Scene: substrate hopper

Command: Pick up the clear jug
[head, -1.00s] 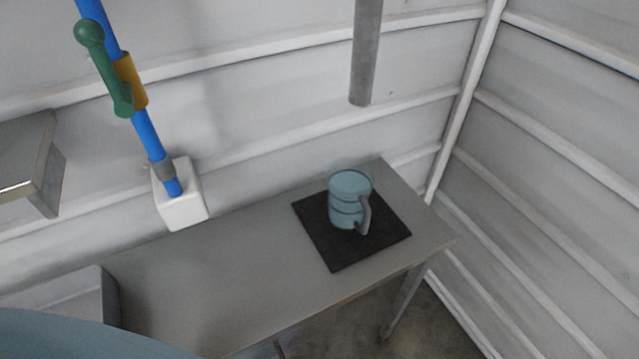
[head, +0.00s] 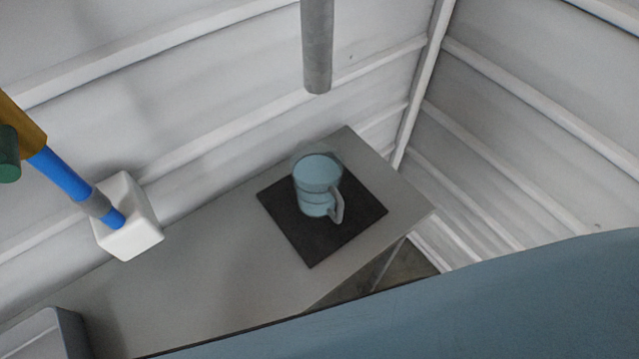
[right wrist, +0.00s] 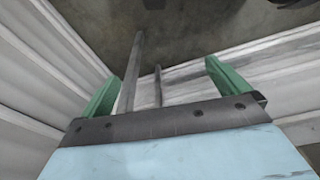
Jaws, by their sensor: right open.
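The clear jug (head: 316,187) is bluish and see-through, with a grey handle (head: 337,205) on its right side. It stands upright on a black square mat (head: 290,225) at the far right end of the grey table. My right gripper (right wrist: 160,85) shows in the right wrist view with its two green fingers spread apart and nothing between them. The jug is not visible in that view. Neither gripper shows in the head view, so my left gripper is out of sight.
A grey vertical pipe (head: 317,50) hangs above the mat. A grey bin (head: 40,335) is at lower left. Ribbed white walls close in behind and right.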

